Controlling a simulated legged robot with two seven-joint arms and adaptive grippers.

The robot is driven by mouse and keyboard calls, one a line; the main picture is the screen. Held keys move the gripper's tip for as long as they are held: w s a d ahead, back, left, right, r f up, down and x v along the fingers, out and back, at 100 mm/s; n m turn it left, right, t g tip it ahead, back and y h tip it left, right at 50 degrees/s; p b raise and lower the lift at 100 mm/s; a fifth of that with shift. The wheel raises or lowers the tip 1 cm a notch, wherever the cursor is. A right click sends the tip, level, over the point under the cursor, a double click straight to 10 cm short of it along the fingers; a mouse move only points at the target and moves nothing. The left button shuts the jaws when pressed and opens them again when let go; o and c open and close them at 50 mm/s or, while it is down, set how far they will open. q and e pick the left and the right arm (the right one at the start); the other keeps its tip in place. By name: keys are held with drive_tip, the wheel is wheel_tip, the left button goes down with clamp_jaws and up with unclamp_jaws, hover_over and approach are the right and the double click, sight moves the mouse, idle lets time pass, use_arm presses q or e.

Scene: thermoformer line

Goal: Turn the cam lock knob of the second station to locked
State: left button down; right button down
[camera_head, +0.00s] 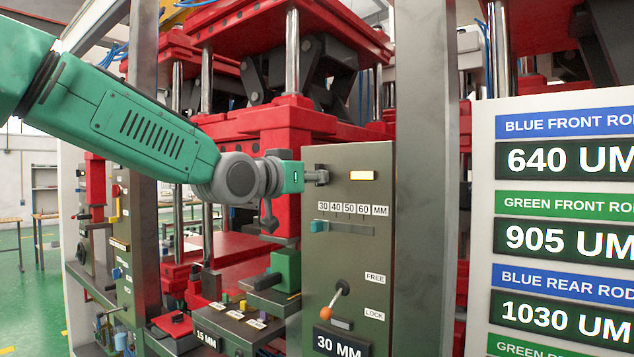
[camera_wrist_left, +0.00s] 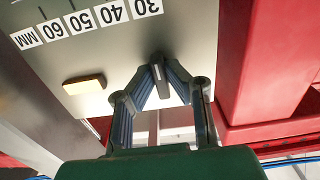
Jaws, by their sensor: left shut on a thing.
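My left gripper (camera_head: 316,177) is at the panel's upper left, above the scale and well above the lever. In the left wrist view its fingers (camera_wrist_left: 158,75) are shut on a thin grey knob-like part (camera_wrist_left: 157,68) on the panel face. Its labels cannot be seen. My right gripper is not in view.
A grey upright post (camera_head: 423,180) stands right of the panel. A white board (camera_head: 484,180) with rod readings is farther right. Red press parts (camera_head: 290,118) are behind my gripper. A green block (camera_head: 286,268) and a 30 MM display (camera_head: 340,344) are lower down.

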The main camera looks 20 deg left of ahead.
use_arm(q)
drive_tip(key=shift+r, duration=0.25)
drive_tip(key=c, duration=1.6)
unclamp_jaws()
drive_tip(key=shift+s+a, duration=0.1)
drive_tip(key=shift+f, duration=0.1)
drive_tip(key=shift+s+a, duration=0.1)
drive_tip(key=v, duration=1.1)
drive_tip(key=shift+s, duration=0.35)
